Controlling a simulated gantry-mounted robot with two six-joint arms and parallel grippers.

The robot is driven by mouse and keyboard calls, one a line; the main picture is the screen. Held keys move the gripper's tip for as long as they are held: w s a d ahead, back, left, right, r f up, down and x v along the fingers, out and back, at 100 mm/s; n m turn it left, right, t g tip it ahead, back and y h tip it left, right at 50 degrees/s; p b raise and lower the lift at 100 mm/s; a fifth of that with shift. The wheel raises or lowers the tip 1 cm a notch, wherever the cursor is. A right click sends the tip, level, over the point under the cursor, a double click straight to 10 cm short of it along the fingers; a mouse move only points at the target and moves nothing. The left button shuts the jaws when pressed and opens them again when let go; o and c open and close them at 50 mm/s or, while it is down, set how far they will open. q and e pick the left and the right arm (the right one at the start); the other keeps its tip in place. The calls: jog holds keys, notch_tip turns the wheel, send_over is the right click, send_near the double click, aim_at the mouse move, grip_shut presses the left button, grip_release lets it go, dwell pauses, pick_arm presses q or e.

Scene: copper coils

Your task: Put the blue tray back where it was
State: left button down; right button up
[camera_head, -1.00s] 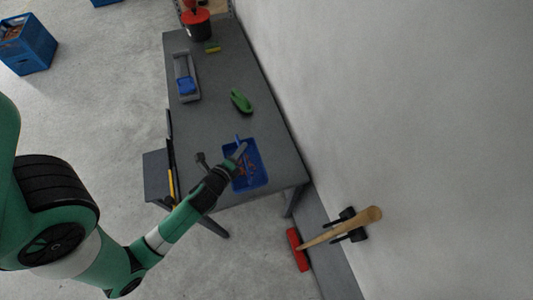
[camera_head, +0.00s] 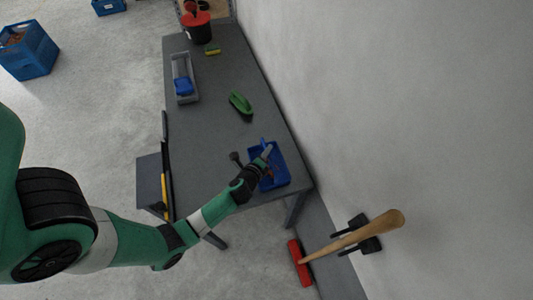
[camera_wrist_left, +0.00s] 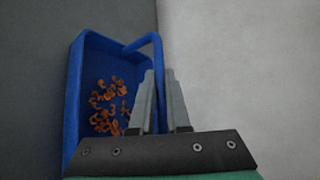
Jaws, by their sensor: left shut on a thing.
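The blue tray (camera_head: 282,180) is at the near right end of the grey table, close to the edge by the wall. The left gripper's fingers (camera_wrist_left: 165,100) are at the tray's right side. I cannot tell whether the tray rests on the table or is slightly above it. The right gripper is not in view.
A wooden-handled tool (camera_head: 355,237) is by the wall. A blue crate (camera_head: 30,60) is on the floor.

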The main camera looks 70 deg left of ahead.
pick_arm(q)
jog(key=shift+w+r, duration=0.1)
jog(key=shift+r, duration=0.05)
jog(key=shift+f, duration=0.2)
jog(key=c, duration=0.9)
grip_release()
jog(key=shift+s+d+r, duration=0.15)
jog(key=shift+s+r, duration=0.05)
jog(key=shift+r, duration=0.15)
jog(key=p+v, duration=0.1)
jog(key=v, duration=1)
jog(key=shift+s+d+p, duration=0.15)
jog(key=shift+d+p, duration=0.05)
jog(key=shift+p, duration=0.2)
jog(key=shift+r, duration=0.1)
